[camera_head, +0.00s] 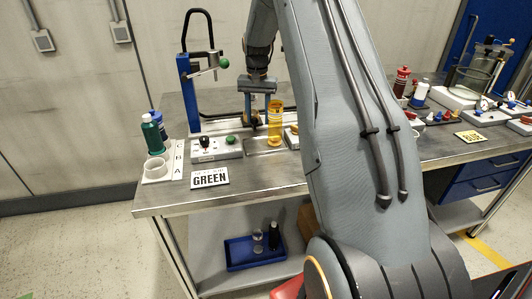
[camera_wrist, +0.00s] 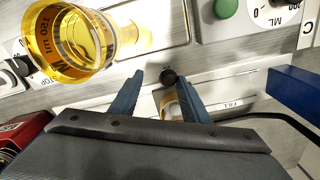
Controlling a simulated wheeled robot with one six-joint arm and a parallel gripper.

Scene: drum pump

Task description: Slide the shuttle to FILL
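My gripper (camera_wrist: 161,79) is open, its two blue fingers pointing down over the bench station. A black round knob (camera_wrist: 168,76) shows between the fingertips, nearer the right one; I cannot tell if they touch. An amber-rimmed part (camera_wrist: 170,104), which seems to be the shuttle, lies below the knob and is partly hidden by the right finger. A FILL label (camera_wrist: 236,104) is on the pale rail to its right. In the head view my gripper (camera_head: 258,112) hangs between the blue press frame and the yellow beaker, with the brownish part (camera_head: 252,119) low between the fingers.
The yellow beaker (camera_head: 275,124) stands close to the right of my gripper; it also shows in the wrist view (camera_wrist: 75,40). The blue press frame (camera_head: 189,90) rises at left. A control box with a green button (camera_head: 231,139) sits in front.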

